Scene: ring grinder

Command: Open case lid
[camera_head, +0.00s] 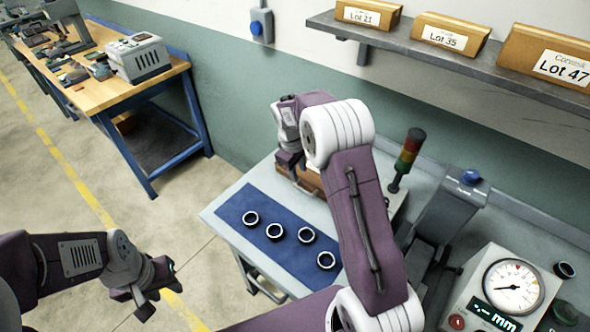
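A brown case (309,181) sits at the back of the grey workbench, mostly hidden behind my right arm and gripper. Whether its lid is open or shut cannot be made out. My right gripper (287,161) is at the case's left end, pointing down close to it. Its fingers are dark and small here, and I cannot tell whether they touch or grip the case. My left gripper (158,290) is low at the left, over the floor and away from the bench. Its fingers look apart and empty.
Several dark rings (274,231) stand on a blue mat (239,204). A signal tower (407,158), a grey machine (447,217) and a dial gauge unit (513,287) are to the right. A shelf (400,40) with Lot boxes hangs above. The bench's left corner is clear.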

